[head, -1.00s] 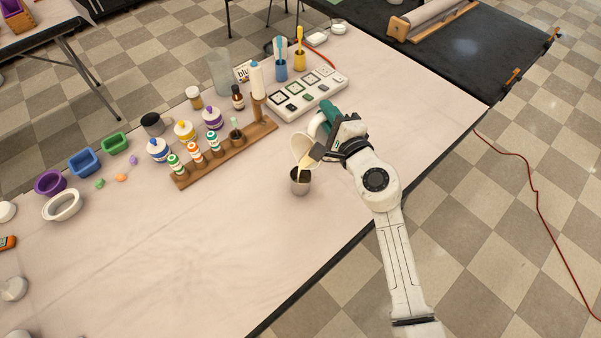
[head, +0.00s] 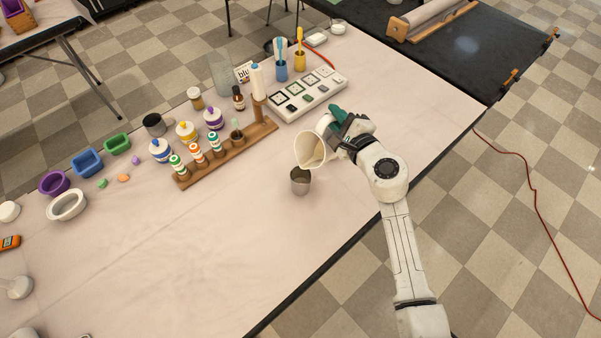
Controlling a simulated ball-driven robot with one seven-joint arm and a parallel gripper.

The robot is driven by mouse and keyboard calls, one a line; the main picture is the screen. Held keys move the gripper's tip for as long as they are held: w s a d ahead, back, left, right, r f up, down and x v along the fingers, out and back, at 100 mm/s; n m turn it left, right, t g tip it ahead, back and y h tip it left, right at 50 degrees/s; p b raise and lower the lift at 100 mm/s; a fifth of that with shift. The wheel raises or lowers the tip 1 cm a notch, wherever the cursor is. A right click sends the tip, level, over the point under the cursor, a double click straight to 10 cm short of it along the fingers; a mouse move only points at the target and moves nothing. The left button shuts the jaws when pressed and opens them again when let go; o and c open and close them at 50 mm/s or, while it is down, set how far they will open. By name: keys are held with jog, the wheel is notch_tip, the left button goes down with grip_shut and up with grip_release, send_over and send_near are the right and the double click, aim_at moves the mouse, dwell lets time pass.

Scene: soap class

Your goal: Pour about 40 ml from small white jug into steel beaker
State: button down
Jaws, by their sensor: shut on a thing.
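The small white jug (head: 308,148) is held tilted in my gripper (head: 340,127), its mouth turned toward the lower left. Cream-coloured liquid shows inside it. My gripper is shut on the jug at its right side; the fingertips and the handle are partly hidden. The steel beaker (head: 300,187) stands upright on the table just below the jug. The beaker's opening faces up and looks dark inside; its liquid level cannot be told. No stream shows between jug and beaker.
A wooden rack (head: 222,158) with several small bottles stands left of the beaker. Coloured moulds (head: 88,162) sit at the far left. The table (head: 190,250) is bare in front of the beaker.

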dwell(0.3)
jog(key=shift+w+d+r+m+p, duration=0.15)
jog(key=shift+w+d+m+p, duration=0.2)
jog(key=shift+p, duration=0.35)
jog(key=shift+w+d+m+g+p, duration=0.3)
jog(key=shift+d+m+g+p, duration=0.3)
jog(key=shift+p, duration=0.25)
jog(key=w+d+f+m+g+y+b, duration=0.2)
jog(key=w+d+f+m+g+y, duration=0.1)
jog(key=w+d+f+m, duration=0.2)
jog(key=shift+d+m+g+b, duration=0.3)
jog(key=shift+d+m+b, duration=0.05)
jog(key=shift+m, duration=0.8)
jog(key=shift+s+f, duration=0.1)
jog(key=shift+s, duration=0.05)
